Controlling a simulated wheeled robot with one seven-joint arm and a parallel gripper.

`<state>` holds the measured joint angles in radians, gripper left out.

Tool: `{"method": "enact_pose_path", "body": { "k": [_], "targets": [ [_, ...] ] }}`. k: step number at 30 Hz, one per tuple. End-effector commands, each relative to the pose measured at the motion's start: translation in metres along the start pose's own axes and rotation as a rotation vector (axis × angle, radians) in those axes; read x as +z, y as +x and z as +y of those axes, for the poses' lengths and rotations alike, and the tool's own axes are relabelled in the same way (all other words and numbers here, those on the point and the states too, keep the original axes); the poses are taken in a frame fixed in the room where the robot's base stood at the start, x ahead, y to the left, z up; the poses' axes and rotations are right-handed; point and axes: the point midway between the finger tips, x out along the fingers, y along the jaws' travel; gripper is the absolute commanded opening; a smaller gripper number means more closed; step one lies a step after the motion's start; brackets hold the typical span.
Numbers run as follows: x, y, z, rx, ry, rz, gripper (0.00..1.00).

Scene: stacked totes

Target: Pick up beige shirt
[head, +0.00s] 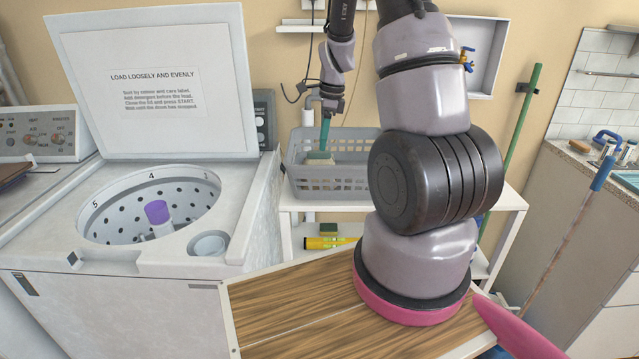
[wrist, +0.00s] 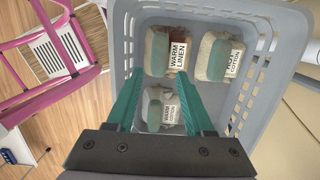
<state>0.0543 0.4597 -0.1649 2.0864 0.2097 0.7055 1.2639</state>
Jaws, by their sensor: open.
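A grey slatted basket (head: 345,183) stands on a white shelf in the head view and fills much of the wrist view (wrist: 262,100). In it lie three folded cloth bundles with teal bands and white labels. One is beige with a reddish-brown part, labelled "WARM LINEN" (wrist: 158,52). A cream bundle marked "COTTON" (wrist: 212,58) lies at right, and a pale bundle also marked "COTTON" (wrist: 155,110) lies nearer. I cannot tell for sure which is the beige shirt. My gripper (wrist: 160,77), with teal fingers, points down into the basket, open and apparently empty. It also shows in the head view (head: 322,150).
An open washing machine (head: 150,215) stands left of the basket. A wooden board (head: 290,310) lies in front. A pink frame (wrist: 35,75) stands beside the basket in the wrist view. A green pole (head: 520,125) and a sink counter (head: 590,165) are at right.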

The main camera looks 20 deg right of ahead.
Motion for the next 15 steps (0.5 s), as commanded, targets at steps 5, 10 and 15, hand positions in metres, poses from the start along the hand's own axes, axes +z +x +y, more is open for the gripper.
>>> {"method": "enact_pose_path", "body": {
  "k": [5,10,15],
  "targets": [
    [-0.001,0.03,0.001,0.005,-0.001,0.001,0.53],
    [-0.001,0.042,0.001,0.002,-0.002,0.0,0.53],
    [-0.003,0.064,0.002,0.005,-0.002,0.0,0.53]
  ]
}}
